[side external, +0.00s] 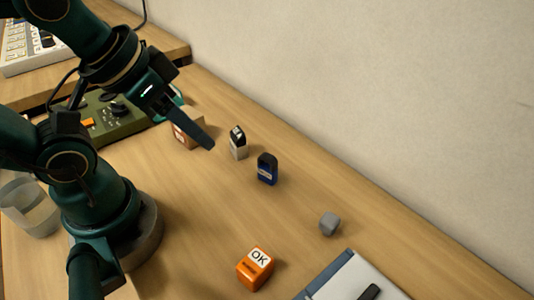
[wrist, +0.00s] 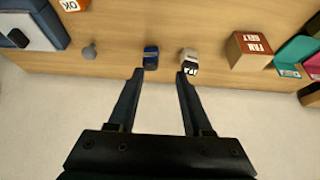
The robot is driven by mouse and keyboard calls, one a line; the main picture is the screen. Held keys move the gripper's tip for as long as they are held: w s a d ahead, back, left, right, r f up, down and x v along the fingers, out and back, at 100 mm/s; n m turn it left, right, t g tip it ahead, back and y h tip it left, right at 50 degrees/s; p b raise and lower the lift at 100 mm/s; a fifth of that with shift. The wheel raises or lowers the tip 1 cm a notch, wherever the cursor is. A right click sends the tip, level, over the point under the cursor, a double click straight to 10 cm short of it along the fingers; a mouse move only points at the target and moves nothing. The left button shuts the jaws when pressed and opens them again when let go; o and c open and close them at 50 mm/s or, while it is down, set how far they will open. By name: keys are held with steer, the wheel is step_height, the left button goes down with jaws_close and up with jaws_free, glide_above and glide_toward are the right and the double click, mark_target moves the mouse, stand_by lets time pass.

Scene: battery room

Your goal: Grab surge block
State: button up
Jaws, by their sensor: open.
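No label legible here reads "surge", so I cannot tell which block is the surge block. A blue block with a dark top (side external: 267,170) and a white block with a black top (side external: 238,145) stand upright on the wooden table. My gripper (side external: 208,142) is open and empty, up and to the left of the white block in the side view. In the wrist view my open fingers (wrist: 160,74) point at the pair: the blue block (wrist: 151,58) is beyond the left fingertip and the white block (wrist: 189,60) beyond the right. Contact is not visible.
A fan belt box (wrist: 250,50) stands right of the pair in the wrist view. A green panel (side external: 115,115) is behind; a wall (side external: 400,100) borders the table.

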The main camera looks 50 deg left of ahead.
steer(key=o, duration=0.8)
steer(key=shift+w, duration=0.1)
